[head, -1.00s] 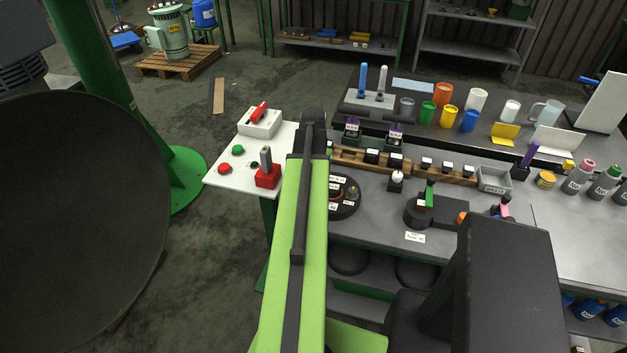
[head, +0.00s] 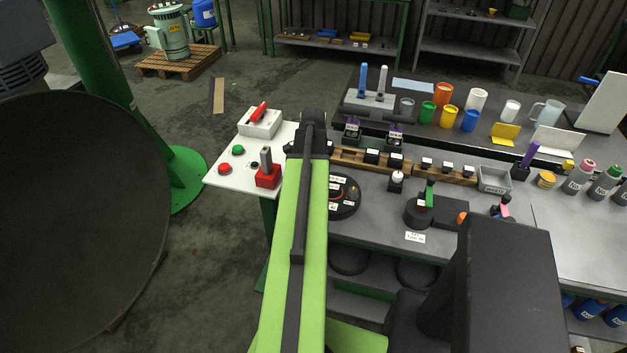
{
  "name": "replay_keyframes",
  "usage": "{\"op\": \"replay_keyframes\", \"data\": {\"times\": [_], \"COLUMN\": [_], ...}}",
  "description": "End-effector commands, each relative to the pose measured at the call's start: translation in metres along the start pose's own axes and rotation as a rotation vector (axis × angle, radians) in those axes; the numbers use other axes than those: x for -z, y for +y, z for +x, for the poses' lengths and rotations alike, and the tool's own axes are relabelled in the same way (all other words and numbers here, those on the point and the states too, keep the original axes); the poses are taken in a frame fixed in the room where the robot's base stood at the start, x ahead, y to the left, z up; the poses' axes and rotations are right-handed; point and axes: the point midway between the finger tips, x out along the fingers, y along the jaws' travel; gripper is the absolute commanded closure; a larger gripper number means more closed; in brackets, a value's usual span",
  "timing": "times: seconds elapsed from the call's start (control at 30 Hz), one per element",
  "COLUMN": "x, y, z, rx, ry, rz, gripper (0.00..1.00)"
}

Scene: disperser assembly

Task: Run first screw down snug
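My green arm reaches up the middle of the head view, with its dark far joint (head: 314,122) by the left end of the bench. My gripper is hidden behind or below that joint, so its fingers and anything in them do not show. A round black fixture (head: 352,208) with white labels and some red on it sits on the bench just right of my arm. The arm covers its left part. I cannot make out a single screw or its seating at this size.
A white side table (head: 214,178) left of my arm carries a red block with a grey lever (head: 268,172) and a red-handled switch box (head: 260,122). Wooden racks (head: 428,170), a waste bin (head: 494,180), a black device (head: 418,210) and several bottles and cups crowd the bench.

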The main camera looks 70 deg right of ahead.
Motion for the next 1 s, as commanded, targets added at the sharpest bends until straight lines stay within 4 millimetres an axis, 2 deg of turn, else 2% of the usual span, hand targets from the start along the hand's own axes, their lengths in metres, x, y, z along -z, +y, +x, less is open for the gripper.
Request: {"op": "replay_keyframes", "data": {"times": [0.5, 0.53, 0.7, 1.0], "x": [0.0007, 0.0007, 0.0006, 0.0004], "y": [0.0004, 0.0004, 0.0003, 0.0003], "z": [0.0001, 0.0001, 0.0001, -0.0010], "rx": [-0.001, -0.001, -0.001, 0.000], "ry": [0.001, 0.001, 0.001, 0.000], "rz": [0.022, 0.022, 0.021, 0.021], "gripper": [1.00, 0.72, 0.51, 0.51]}}
